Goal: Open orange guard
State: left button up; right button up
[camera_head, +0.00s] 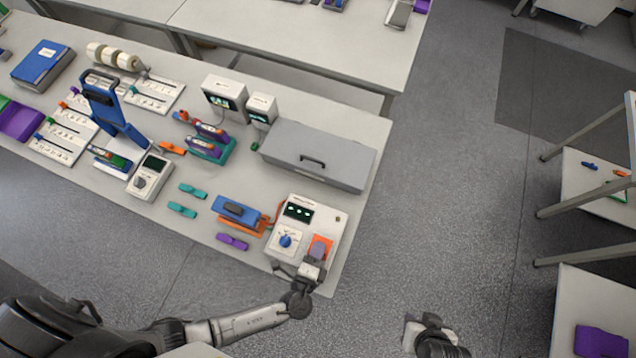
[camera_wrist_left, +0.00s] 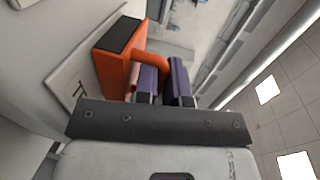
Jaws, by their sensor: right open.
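The orange guard (camera_head: 320,247) sits on the right front part of the white cycler unit (camera_head: 298,213), near the table's right front corner. My left gripper (camera_head: 312,268) is at the guard's front side. In the left wrist view the guard (camera_wrist_left: 115,62) is an orange block with a dark top and an orange loop handle. The handle passes between the two purple-padded fingers of my left gripper (camera_wrist_left: 164,85), which look closed on it. The guard looks down over the panel; what lies under it is hidden. My right gripper (camera_head: 430,335) is over the floor at the bottom, away from the table.
The cycler has a green-lit display and a blue knob (camera_head: 286,240). Left of it are a blue and orange clamp fixture (camera_head: 238,212) and a purple clip (camera_head: 232,242). A grey lidded case (camera_head: 318,155) stands behind.

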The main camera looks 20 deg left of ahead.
pick_arm(q)
grip_shut()
